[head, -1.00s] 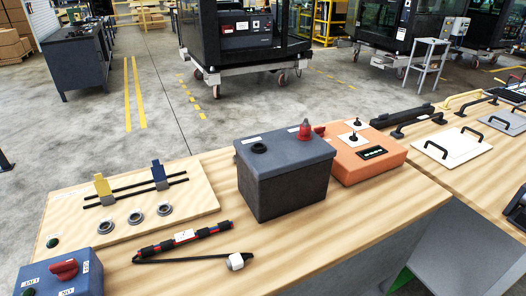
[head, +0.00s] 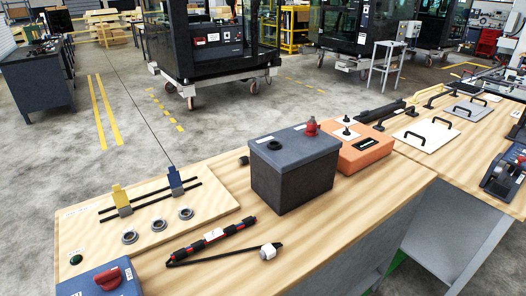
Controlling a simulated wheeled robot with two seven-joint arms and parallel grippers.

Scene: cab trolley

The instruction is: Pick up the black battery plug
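A small dark piece (head: 244,160), possibly the black battery plug, shows on the wooden table just left of the dark grey battery box (head: 290,185). It is too small to make out its shape. The box stands upright with a black round fitting (head: 274,145) on the left of its lid and a red plug (head: 311,128) on the right. I cannot tell whether the black fitting is a plug or an empty socket. Neither of my grippers is in view.
An orange box (head: 362,155) stands right of the battery box. A board with blue and yellow levers (head: 175,182) lies left. A black-red bar with a cord (head: 212,237) lies in front. A blue switch box (head: 100,283) is at lower left. Bare tabletop (head: 330,225) lies in front of the battery box.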

